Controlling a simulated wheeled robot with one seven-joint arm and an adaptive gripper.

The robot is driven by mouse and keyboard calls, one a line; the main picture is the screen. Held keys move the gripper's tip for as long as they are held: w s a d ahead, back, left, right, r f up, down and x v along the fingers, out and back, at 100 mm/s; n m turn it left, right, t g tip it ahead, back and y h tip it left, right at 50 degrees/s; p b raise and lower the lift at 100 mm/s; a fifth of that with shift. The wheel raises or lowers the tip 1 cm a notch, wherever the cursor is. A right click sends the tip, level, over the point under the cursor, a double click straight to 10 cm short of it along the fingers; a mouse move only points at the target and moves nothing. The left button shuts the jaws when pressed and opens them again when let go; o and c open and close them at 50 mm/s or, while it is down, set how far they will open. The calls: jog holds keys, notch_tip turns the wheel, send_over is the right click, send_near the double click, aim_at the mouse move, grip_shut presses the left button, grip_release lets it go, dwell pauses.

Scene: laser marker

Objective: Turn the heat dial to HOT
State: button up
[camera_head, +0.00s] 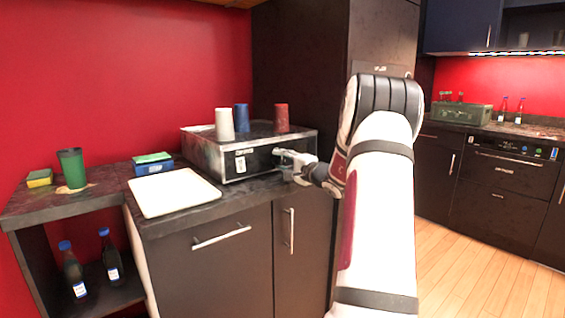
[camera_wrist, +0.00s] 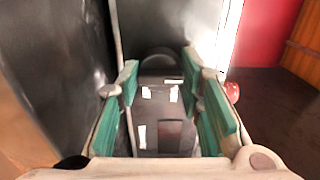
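The machine (camera_head: 210,152) is a grey box with a dark front panel, standing on the counter. My gripper (camera_head: 279,153) is at the right part of that front panel in the head view. In the wrist view my gripper (camera_wrist: 165,100) is open, its two teal pads apart on either side of a dark panel with small white marks (camera_wrist: 146,93). A dark rounded shape (camera_wrist: 161,60), possibly the heat dial, shows beyond the fingertips between them. I cannot tell whether the pads touch it. The dial and its setting cannot be made out in the head view.
White (camera_head: 224,124), blue (camera_head: 241,117) and red (camera_head: 281,117) cups stand on the machine. A white board (camera_head: 172,190), a blue box (camera_head: 152,167) and a green cup (camera_head: 72,168) are to its left. A small red round thing (camera_wrist: 232,91) is beside the right finger.

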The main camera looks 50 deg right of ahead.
jog(key=c, duration=0.4)
jog(key=shift+m, duration=0.4)
jog(key=m, duration=0.4)
jog(key=shift+m+b, duration=0.3)
jog(key=shift+b, duration=0.1)
jog(key=m+p, duration=0.1)
jog(key=m, duration=0.5)
jog(key=shift+p, duration=0.4)
jog(key=m+p, duration=0.4)
jog(key=m, duration=0.2)
jog(key=shift+s+m, duration=0.1)
jog(key=shift+m, duration=0.3)
jog(key=m+p, duration=0.4)
jog(key=m, duration=0.1)
jog(key=shift+m, duration=0.3)
jog(key=shift+m+p, duration=0.3)
